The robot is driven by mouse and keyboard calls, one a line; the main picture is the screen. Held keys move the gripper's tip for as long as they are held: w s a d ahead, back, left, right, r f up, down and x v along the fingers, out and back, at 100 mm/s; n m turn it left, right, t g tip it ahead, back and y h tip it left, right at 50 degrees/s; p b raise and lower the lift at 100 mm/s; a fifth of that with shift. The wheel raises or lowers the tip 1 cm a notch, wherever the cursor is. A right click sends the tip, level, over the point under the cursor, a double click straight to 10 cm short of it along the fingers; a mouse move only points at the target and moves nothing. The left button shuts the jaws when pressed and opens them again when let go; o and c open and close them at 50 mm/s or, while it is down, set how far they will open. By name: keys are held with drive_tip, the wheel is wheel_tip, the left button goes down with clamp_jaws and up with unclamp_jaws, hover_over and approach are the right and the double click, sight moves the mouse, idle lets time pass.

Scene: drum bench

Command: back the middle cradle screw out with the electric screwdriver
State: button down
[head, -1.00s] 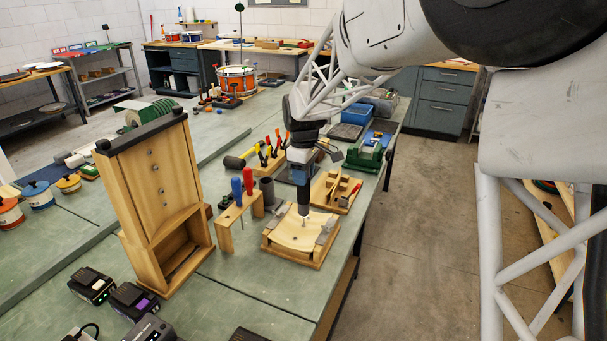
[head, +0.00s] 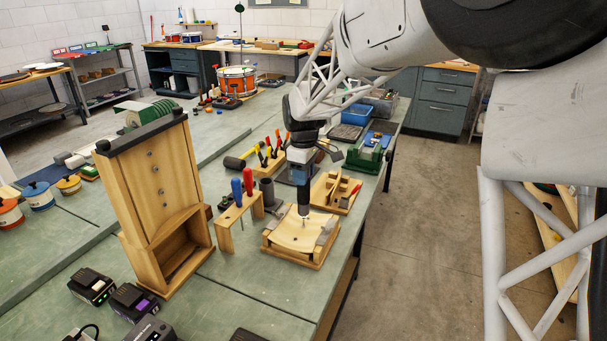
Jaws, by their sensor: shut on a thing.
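The wooden cradle (head: 289,238) sits near the right edge of the green bench, its curved top facing up. My gripper (head: 303,155) is above it, shut on the electric screwdriver (head: 304,196), which stands upright with its dark body pointing down. The tool's lower end is over the middle of the cradle. A small screw (head: 304,223) shows just under it at the cradle's curved face. I cannot tell whether the bit touches the screw head. Other cradle screws are too small to make out.
A wooden stand with blue and red handled tools (head: 240,207) is close left of the cradle. A tall wooden panel stand (head: 163,180) is further left. Batteries (head: 133,300) lie at the front. A wooden tray (head: 335,190) and green vise (head: 368,153) are behind.

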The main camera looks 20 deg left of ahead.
drive_tip(key=shift+r, duration=0.1)
idle(0.6)
drive_tip(key=shift+r, duration=1.45)
